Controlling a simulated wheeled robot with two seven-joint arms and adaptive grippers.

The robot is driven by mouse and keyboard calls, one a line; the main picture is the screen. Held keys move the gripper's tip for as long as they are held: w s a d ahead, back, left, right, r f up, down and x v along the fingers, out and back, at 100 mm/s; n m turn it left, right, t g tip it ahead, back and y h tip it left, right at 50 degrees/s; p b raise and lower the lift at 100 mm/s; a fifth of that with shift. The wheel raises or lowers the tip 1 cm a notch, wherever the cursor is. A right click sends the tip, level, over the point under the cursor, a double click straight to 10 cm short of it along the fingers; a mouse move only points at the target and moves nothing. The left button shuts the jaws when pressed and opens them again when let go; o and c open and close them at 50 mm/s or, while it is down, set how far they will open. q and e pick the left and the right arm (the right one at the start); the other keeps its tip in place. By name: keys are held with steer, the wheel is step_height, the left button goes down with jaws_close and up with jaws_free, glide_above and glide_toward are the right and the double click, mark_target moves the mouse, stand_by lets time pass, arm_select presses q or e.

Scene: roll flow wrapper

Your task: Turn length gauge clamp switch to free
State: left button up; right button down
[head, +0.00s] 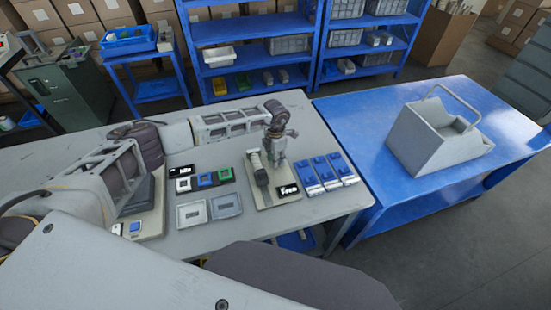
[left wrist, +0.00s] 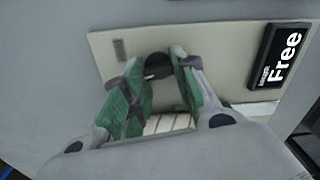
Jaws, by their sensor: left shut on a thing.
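The clamp switch panel is a beige plate (head: 268,200) on the grey table, with a black label reading "Free" (head: 288,190), which also shows at the upper right in the left wrist view (left wrist: 280,55). A dark round switch part (left wrist: 158,65) shows on the plate between my fingers. A pale ridged part (left wrist: 168,124) lies nearer, partly hidden by the gripper. My left gripper (head: 277,157) points down over the plate. Its green-padded fingers (left wrist: 160,75) are shut on the dark switch part. The exact contact and the switch's setting are hard to see. My right gripper is not in view.
Blue-and-white switches (head: 328,172) stand just right of the plate. A blue table (head: 375,130) with a grey bin (head: 436,140) stands at right.

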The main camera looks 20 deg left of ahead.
arm_select(q)
steer(key=shift+n, duration=1.7)
steer(key=shift+r, duration=0.1)
steer(key=shift+c, duration=0.2)
steer(key=o, duration=1)
steer(key=shift+o, duration=0.2)
step_height(320, 180, up, 12)
steer(key=shift+s, duration=0.1)
